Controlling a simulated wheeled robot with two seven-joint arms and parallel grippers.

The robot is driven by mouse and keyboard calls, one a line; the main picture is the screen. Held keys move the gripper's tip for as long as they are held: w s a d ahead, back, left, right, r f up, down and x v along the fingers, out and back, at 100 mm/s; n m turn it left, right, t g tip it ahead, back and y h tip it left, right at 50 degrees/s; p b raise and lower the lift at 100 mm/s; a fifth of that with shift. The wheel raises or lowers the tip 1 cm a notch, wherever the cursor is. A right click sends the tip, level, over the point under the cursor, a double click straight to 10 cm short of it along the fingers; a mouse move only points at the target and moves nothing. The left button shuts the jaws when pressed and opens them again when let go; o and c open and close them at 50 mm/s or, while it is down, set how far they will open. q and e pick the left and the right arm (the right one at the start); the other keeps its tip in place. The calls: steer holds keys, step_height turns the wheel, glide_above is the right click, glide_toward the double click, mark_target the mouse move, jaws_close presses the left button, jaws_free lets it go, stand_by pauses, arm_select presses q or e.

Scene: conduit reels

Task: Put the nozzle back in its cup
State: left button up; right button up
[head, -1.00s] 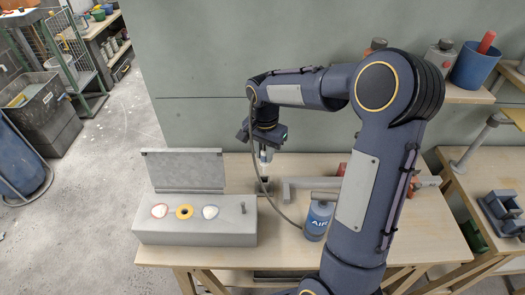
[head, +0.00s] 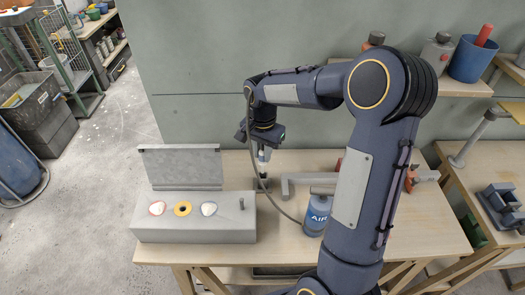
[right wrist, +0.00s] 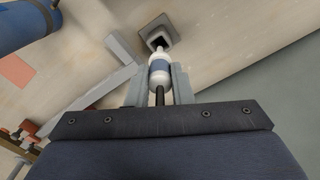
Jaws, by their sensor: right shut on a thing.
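The nozzle (right wrist: 160,74) is white with a blue band. My right gripper (head: 263,146) is shut on it and holds it upright, narrow end down; the nozzle also shows below the jaws in the head view (head: 263,156). The cup is a small grey square holder with a dark opening (right wrist: 163,31), standing on the bench; in the head view it shows small and dark (head: 262,185). The nozzle's tip points at the cup's opening. I cannot tell whether the tip has entered it. My left gripper is out of view.
A grey box (head: 194,231) with round coloured marks stands on the bench left of the cup, an upright plate (head: 182,167) behind it. A blue AIR cylinder (head: 317,216) and a grey bar (head: 312,180) stand to the right. A hose (head: 273,203) loops past the cup.

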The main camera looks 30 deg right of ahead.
mark_target(263, 164)
steer(key=shift+f, duration=0.2)
steer(key=shift+f+b, duration=2.05)
steer(key=shift+f, duration=0.55)
steer(key=o, duration=0.9)
steer(key=shift+r, duration=0.1)
